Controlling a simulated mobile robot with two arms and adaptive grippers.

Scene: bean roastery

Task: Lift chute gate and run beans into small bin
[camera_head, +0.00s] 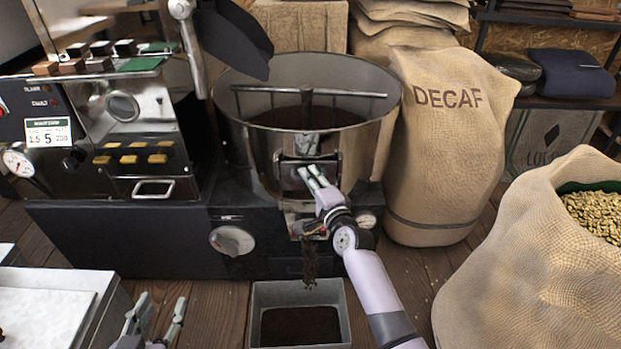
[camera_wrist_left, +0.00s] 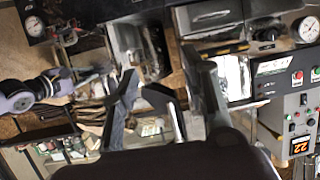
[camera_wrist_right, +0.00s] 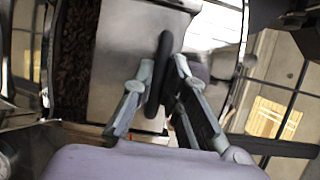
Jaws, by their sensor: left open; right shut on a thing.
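My right gripper (camera_head: 316,176) is at the front of the round steel cooling drum (camera_head: 250,140). In the right wrist view it is shut on the black handle (camera_wrist_right: 160,75) in front of a pale metal gate plate (camera_wrist_right: 125,45). Dark beans (camera_wrist_right: 76,60) show beside the plate. A thin stream of dark beans (camera_head: 309,262) falls from the chute into the small metal bin (camera_head: 256,300), which stands below on the floor. Dark beans (camera_head: 300,327) cover the bin's bottom. My left gripper (camera_head: 155,320) is open and empty, low and left of the bin.
The roaster's control panel (camera_head: 40,120) and base stand at the left. A closed DECAF sack (camera_head: 435,140) stands right of the drum. An open sack of pale beans (camera_head: 545,265) fills the right front. A white-topped surface (camera_head: 45,318) is at the lower left.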

